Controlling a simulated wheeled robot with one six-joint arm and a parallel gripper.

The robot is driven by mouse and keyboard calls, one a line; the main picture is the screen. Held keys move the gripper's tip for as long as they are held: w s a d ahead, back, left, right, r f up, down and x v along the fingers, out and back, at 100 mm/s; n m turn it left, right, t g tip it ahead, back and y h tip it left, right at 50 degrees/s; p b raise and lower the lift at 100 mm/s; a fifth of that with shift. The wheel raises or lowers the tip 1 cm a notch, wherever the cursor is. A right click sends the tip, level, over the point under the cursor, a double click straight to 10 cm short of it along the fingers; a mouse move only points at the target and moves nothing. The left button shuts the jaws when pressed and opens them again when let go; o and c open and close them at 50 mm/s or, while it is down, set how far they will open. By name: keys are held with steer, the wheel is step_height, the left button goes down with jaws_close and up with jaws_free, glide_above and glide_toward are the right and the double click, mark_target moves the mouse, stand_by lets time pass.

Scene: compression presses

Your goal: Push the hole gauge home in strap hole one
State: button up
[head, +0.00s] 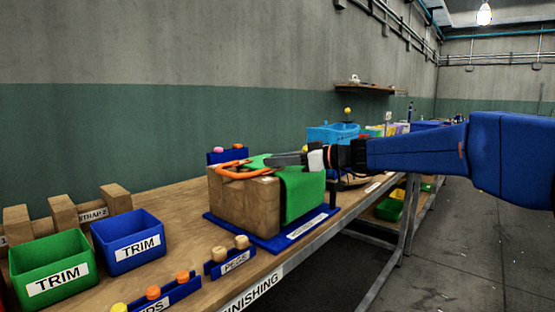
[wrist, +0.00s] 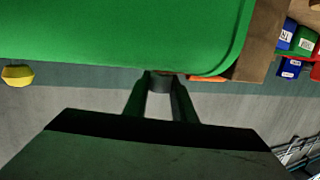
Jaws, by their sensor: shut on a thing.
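A green strap (head: 302,194) lies over a wooden block (head: 243,204), its flap hanging down the right side. Its green face fills the top of the wrist view (wrist: 120,35). My gripper (head: 277,160) is low over the block's top. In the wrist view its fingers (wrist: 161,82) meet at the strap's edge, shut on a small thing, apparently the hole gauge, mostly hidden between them. An orange loop (head: 236,171) lies on the block's top left. I cannot make out strap hole one or whether the gauge is in it.
The block stands on a blue base (head: 265,241) on the wooden bench. Green (head: 48,262) and blue (head: 127,241) TRIM bins and a peg rack (head: 229,262) stand to the left. A light blue bin (head: 332,133) is behind. The floor at right is open.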

steer(key=shift+f, duration=0.3)
steer(key=o, duration=1.1)
steer(key=shift+o, duration=0.2)
steer(key=v, duration=1.7)
steer(key=shift+d, duration=0.2)
steer(key=shift+s, duration=0.1)
steer(key=s+d+f+m+g+h, duration=0.2)
steer(key=s+f+m+h, duration=0.4)
steer(key=s+f, duration=1.05)
steer(key=s+d+f+m+h, duration=0.7)
steer(key=s+d+f+h, duration=0.2)
steer(key=s+d+f, duration=0.5)
steer(key=s+f, duration=0.1)
steer(key=s, duration=0.1)
steer(key=shift+s+d+f, duration=0.15)
steer(key=shift+s+d, duration=0.1)
steer(key=shift+d, duration=0.05)
